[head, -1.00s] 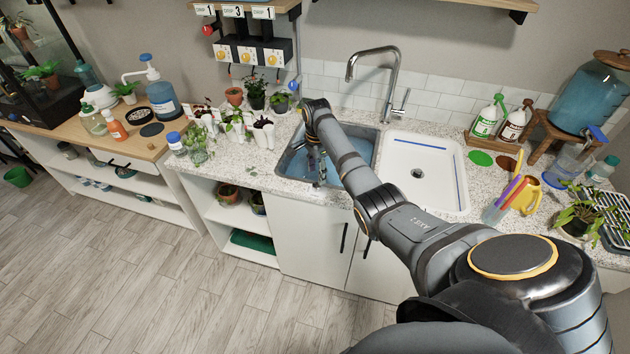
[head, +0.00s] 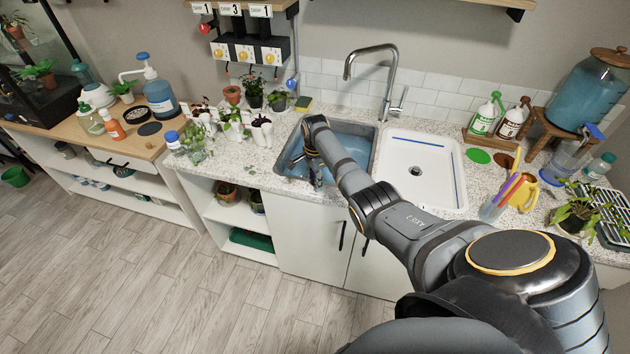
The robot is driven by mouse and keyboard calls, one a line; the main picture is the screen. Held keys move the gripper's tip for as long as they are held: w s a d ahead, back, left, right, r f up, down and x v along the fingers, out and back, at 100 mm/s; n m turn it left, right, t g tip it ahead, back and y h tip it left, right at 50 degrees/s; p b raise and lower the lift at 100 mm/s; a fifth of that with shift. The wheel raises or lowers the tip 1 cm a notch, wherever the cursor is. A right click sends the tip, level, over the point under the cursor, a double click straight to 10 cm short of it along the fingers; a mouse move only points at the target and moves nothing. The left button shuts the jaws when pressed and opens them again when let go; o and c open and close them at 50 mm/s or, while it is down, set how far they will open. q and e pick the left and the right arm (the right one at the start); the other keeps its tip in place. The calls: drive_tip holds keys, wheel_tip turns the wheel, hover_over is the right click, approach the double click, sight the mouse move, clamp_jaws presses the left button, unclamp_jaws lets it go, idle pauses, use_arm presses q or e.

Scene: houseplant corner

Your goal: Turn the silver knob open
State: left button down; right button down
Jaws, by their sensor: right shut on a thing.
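A silver tap (head: 388,75) stands behind the sinks, with a small silver lever (head: 402,100) on its right side. I cannot pick out a separate silver knob. My right gripper (head: 315,180) is small and dark, over the front left part of the grey-blue sink (head: 285,160), left of and well in front of the tap. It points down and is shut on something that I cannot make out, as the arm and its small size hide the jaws. My left gripper is not in view.
A white sink (head: 445,185) lies to the right. A sponge (head: 303,103) lies behind the grey-blue sink. Potted plants (head: 235,130) crowd the counter to the left. Pump bottles (head: 485,120) stand at right behind the white sink. A cup with coloured sticks (head: 495,207) stands at front right.

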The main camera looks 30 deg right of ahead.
idle(0.3)
drive_tip(key=n+p, duration=0.1)
drive_tip(key=n, duration=0.2)
drive_tip(key=shift+r+p, duration=0.1)
drive_tip(key=shift+p, duration=0.2)
drive_tip(key=n+p, duration=0.1)
drive_tip(key=n, duration=0.3)
drive_tip(key=shift+n, duration=0.3)
drive_tip(key=n+p, duration=0.1)
drive_tip(key=n, duration=0.9)
drive_tip(key=c, duration=1)
unclamp_jaws()
drive_tip(key=shift+c, duration=0.2)
